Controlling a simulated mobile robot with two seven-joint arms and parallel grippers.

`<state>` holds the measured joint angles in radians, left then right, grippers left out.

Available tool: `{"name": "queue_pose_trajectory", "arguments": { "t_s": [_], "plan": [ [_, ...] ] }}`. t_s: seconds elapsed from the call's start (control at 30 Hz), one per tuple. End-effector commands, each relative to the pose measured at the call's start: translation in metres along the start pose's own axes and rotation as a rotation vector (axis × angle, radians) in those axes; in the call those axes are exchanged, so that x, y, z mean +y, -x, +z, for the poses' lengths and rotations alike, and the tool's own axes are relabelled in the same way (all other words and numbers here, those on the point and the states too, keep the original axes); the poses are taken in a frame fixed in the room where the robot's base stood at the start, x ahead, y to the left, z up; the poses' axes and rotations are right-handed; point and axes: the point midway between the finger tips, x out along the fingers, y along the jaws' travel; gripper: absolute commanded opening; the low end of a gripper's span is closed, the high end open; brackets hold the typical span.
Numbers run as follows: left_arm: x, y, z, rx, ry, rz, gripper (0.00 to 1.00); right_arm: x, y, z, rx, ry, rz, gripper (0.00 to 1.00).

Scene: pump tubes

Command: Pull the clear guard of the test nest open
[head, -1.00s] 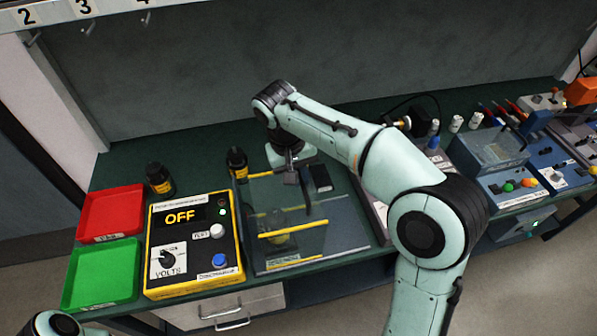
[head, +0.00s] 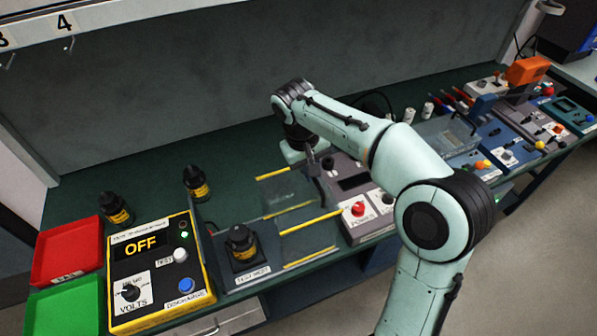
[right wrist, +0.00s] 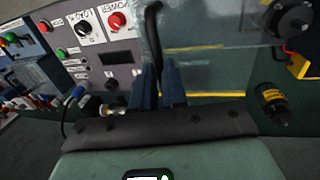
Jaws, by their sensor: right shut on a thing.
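The test nest (head: 249,271) is a grey plate on the bench, right of the yellow-edged volts box. A black device (head: 241,243) with a yellow label stands in it, uncovered. The clear guard (head: 296,211), with yellow edge strips, is to the right of that device, beside the grey power unit. My right gripper (head: 312,172) is at the guard's far right side. In the right wrist view its blue fingers (right wrist: 158,88) are shut on the guard's black handle (right wrist: 153,38). The clear panel also shows there (right wrist: 220,68). My left gripper is out of view.
The volts box (head: 152,268) reads OFF. Red (head: 67,250) and green (head: 66,303) trays lie at the left. Two more black devices (head: 197,183) stand behind the box. The grey power unit (head: 356,207) sits close right of the guard.

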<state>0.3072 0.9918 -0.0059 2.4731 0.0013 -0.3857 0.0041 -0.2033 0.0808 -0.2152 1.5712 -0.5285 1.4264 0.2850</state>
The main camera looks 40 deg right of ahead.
Motion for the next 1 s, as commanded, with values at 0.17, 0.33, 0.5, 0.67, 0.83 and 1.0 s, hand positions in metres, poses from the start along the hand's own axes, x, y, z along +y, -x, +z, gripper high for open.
{"name": "queue_pose_trajectory", "arguments": {
  "t_s": [0.17, 0.33, 0.5, 0.67, 0.83, 1.0],
  "plan": [
    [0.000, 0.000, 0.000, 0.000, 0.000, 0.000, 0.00, 0.003, 0.000, 0.000, 0.001, 0.000, -0.001, 0.00],
    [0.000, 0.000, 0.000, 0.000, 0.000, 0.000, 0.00, 0.003, 0.000, 0.000, 0.001, 0.000, -0.001, 0.00],
    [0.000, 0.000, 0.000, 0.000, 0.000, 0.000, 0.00, 0.003, 0.000, 0.000, 0.001, 0.000, -0.001, 0.38],
    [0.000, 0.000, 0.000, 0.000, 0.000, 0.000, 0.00, 0.002, 0.000, 0.000, 0.001, 0.001, -0.001, 0.38],
    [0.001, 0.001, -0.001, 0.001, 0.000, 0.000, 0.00, 0.002, 0.004, -0.001, 0.002, 0.001, -0.001, 0.38],
    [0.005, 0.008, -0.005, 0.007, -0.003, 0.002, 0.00, 0.002, 0.028, -0.001, 0.006, 0.000, -0.002, 0.38]
  ]
}}
